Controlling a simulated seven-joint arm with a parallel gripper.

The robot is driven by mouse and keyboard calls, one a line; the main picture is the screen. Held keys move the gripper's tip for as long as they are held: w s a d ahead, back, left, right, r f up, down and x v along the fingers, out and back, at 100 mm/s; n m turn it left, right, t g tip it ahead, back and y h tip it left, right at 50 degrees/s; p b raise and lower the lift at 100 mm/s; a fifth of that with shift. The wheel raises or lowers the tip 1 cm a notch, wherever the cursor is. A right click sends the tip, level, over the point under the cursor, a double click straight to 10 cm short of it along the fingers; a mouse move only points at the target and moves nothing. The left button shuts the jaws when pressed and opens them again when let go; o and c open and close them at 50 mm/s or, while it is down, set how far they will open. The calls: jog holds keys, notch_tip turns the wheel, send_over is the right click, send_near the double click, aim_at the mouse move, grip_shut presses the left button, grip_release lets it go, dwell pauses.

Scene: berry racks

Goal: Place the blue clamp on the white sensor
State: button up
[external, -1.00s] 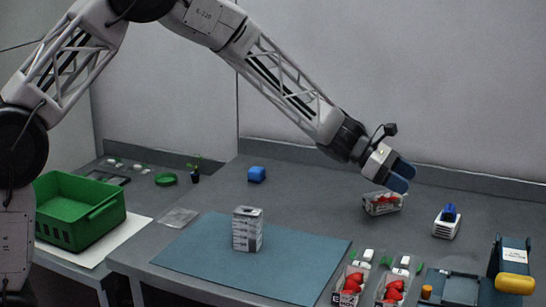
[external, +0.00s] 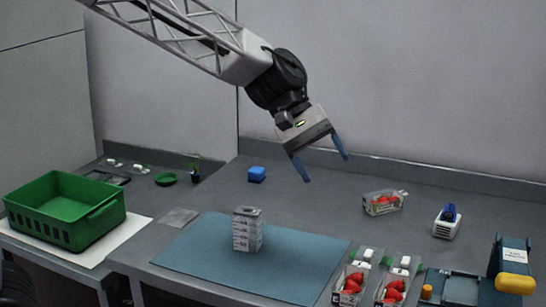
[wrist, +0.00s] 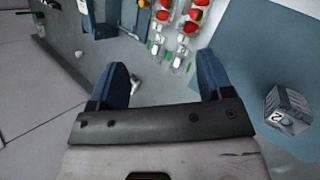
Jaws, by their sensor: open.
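The blue clamp (external: 449,212) sits on top of the white sensor (external: 445,228), a small white slotted block on the right of the grey table in the external view. My gripper (external: 327,169) is open and empty, high above the table and well to the left of the sensor. Its two blue fingers point down and spread apart. In the wrist view, my gripper (wrist: 165,68) shows wide open with nothing held. A small pale item shows beside the left finger there, too unclear to name.
A strawberry pack (external: 383,203) lies left of the sensor. Berry punnets (external: 349,288) and a blue device with a yellow part (external: 514,283) stand at front right.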

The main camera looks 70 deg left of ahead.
jog(key=s+a+m+g+y, duration=0.1)
jog(key=s+m+y, duration=0.6)
jog(key=s, duration=2.7)
jog(key=m, duration=0.6)
jog(key=shift+s+a+f, duration=0.25)
jog(key=shift+a+f, duration=0.1)
jog(key=shift+a, duration=0.05)
